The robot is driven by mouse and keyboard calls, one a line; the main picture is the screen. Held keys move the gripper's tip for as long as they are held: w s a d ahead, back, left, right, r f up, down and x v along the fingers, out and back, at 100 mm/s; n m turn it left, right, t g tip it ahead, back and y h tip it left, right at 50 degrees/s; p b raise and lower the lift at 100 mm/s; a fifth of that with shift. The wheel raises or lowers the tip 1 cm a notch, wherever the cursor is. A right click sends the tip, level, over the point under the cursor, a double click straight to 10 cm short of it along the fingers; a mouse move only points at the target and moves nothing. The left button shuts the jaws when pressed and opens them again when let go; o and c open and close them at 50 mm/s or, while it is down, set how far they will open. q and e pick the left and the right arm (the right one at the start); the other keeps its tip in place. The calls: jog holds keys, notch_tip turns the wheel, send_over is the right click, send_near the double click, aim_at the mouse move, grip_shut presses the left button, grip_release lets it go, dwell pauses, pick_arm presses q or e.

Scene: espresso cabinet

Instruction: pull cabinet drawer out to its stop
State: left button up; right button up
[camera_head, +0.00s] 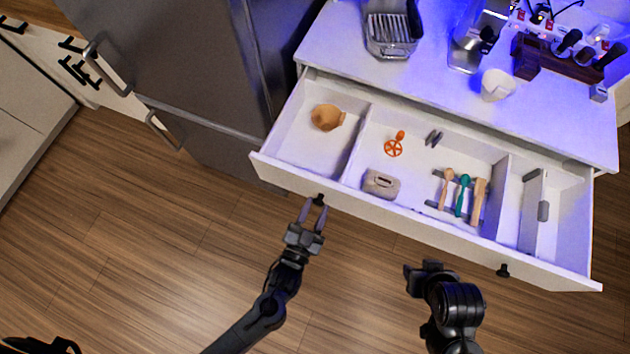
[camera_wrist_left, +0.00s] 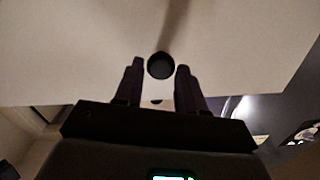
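The white cabinet drawer (camera_head: 430,218) stands far out from under the white counter, its inside in plain view. Its front has a dark left knob (camera_head: 318,200) and a dark right knob (camera_head: 503,270). My left gripper (camera_head: 316,208) is open at the left knob. In the left wrist view, the knob (camera_wrist_left: 161,66) sits between the tips of the left gripper (camera_wrist_left: 160,70), with a gap visible on each side. The drawer front (camera_wrist_left: 70,60) fills much of that view. My right gripper (camera_head: 425,268) is off the drawer front, left of the right knob; its fingers are not clear.
The drawer holds an orange-brown pot (camera_head: 327,117), a grey-beige block (camera_head: 381,185), an orange tool (camera_head: 394,147) and several utensils (camera_head: 461,195). A white cup (camera_head: 496,85) stands on the counter (camera_head: 430,78). A grey fridge (camera_head: 190,75) is at left. The wood floor in front is clear.

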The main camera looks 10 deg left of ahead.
pick_arm(q)
jog(key=o, duration=0.3)
jog(key=shift+s+a+f, duration=0.1)
jog(key=shift+s, duration=0.15)
jog(key=shift+w, duration=0.1)
jog(key=s+a, duration=0.1)
jog(key=s, duration=0.9)
jog(key=shift+s+a+p, duration=0.3)
jog(key=shift+a, duration=0.1)
